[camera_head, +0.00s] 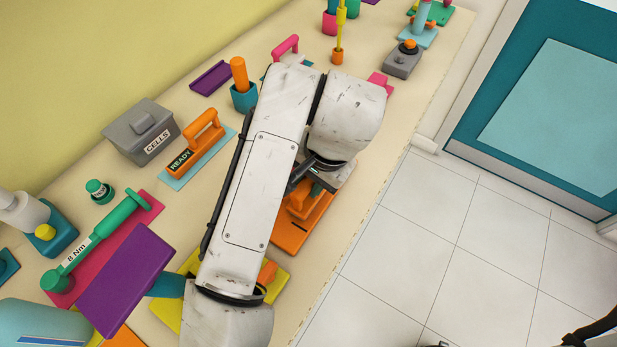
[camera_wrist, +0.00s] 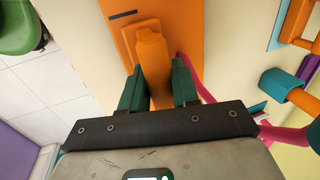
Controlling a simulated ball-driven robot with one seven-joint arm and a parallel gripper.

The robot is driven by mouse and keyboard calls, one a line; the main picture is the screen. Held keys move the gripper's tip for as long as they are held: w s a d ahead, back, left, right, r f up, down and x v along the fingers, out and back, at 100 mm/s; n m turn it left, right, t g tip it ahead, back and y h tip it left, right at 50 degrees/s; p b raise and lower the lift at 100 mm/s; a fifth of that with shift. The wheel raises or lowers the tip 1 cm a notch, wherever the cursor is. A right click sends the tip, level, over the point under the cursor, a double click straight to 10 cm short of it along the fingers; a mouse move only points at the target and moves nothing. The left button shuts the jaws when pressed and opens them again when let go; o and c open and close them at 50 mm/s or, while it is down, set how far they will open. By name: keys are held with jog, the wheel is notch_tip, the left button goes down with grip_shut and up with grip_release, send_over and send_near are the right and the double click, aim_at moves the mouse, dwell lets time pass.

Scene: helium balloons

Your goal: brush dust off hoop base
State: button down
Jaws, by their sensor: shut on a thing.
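My gripper (camera_wrist: 158,68) has its two teal fingers on either side of an orange block-like handle (camera_wrist: 151,48), shut on it. The handle is over a flat orange base (camera_wrist: 126,37); I cannot tell whether it rests on it. In the head view my gripper (camera_head: 316,186) is partly hidden by my arm, above the orange base (camera_head: 291,234) near the table's front edge. The bristles of a brush are not visible, nor is any dust. I cannot tell for sure which thing is the hoop base.
An orange READY handle (camera_head: 204,135) on a light blue mat and a grey CELLS box (camera_head: 143,130) stand behind my arm. A teal cup (camera_head: 244,97) holds an orange stick. A yellow mat (camera_head: 168,311) lies partly under my arm. A grey box (camera_head: 403,61) with an orange knob stands farther along.

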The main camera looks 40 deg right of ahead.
jog(key=shift+a, duration=0.15)
jog(key=shift+s+a+b, duration=0.25)
jog(key=shift+a+b, duration=0.05)
jog(key=shift+a, duration=0.45)
jog(key=shift+s+a+b, duration=0.25)
jog(key=shift+s+a, duration=0.05)
jog(key=shift+a, duration=0.45)
jog(key=shift+s+a+b, duration=0.25)
jog(key=shift+a+b, duration=0.05)
jog(key=shift+a, duration=0.45)
jog(key=shift+d, duration=0.1)
jog(key=shift+w+d+r+p, duration=0.1)
jog(key=shift+w+d+p, duration=0.15)
jog(key=shift+d, duration=0.45)
jog(key=shift+w+d+f+p, duration=0.1)
jog(key=shift+w+d+p, duration=0.15)
jog(key=shift+d, duration=0.45)
jog(key=shift+w+d+r+p, duration=0.1)
jog(key=shift+w+d+p, duration=0.15)
jog(key=shift+d, duration=0.65)
